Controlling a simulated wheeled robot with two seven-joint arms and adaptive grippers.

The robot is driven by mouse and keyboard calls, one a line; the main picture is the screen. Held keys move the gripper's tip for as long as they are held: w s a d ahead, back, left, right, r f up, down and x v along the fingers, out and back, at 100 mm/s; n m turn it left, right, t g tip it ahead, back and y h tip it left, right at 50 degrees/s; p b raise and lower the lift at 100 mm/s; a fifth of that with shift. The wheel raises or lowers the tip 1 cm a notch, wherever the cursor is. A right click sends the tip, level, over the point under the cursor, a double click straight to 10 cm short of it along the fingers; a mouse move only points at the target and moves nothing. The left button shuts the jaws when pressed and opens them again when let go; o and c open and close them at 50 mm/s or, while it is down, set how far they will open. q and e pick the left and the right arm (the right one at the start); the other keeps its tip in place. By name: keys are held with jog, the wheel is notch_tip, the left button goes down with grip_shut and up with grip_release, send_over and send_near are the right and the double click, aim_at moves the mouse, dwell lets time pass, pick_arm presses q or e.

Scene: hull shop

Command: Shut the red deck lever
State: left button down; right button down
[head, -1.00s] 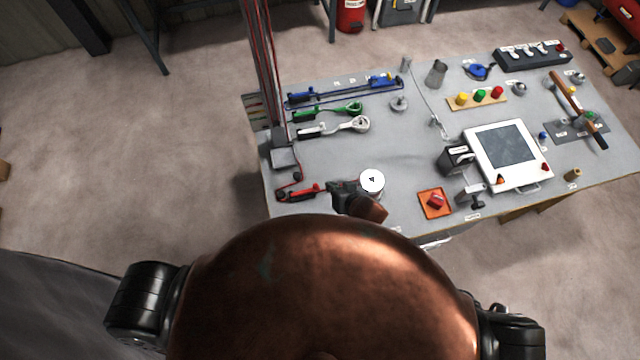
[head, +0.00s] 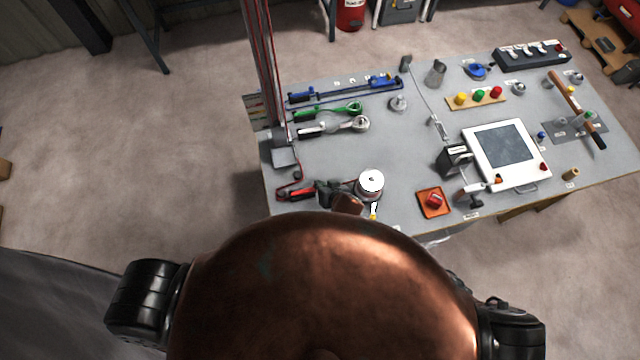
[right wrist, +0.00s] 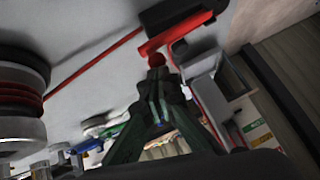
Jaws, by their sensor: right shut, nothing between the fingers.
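The red deck lever (head: 302,192) is at the near left of the grey bench, in line with the green and white ones. In the right wrist view its red bar (right wrist: 180,33) lies next to a dark body, with a red ball (right wrist: 157,60) near it. My right gripper (head: 328,191) is just right of the lever, low over the bench. In the right wrist view its fingertips (right wrist: 158,76) are together and empty, close below the red ball; I cannot tell whether they touch. How far the lever is swung is unclear. My left gripper is not in view.
A winch drum (head: 370,184) stands close right of my right gripper. The green lever (head: 325,113) and white lever (head: 330,127) lie farther back. Red lines rise at the bench's left edge. An orange tray (head: 434,202) and a white-framed screen (head: 505,150) are to the right.

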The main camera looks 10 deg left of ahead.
jog(key=shift+d+f+y+b, duration=0.25)
jog(key=shift+f+y+b, duration=0.2)
jog(key=shift+f, duration=0.45)
jog(key=shift+d+f+m, duration=0.1)
jog(key=shift+f+m, duration=0.1)
jog(key=shift+m, duration=0.1)
jog(key=shift+s, duration=0.1)
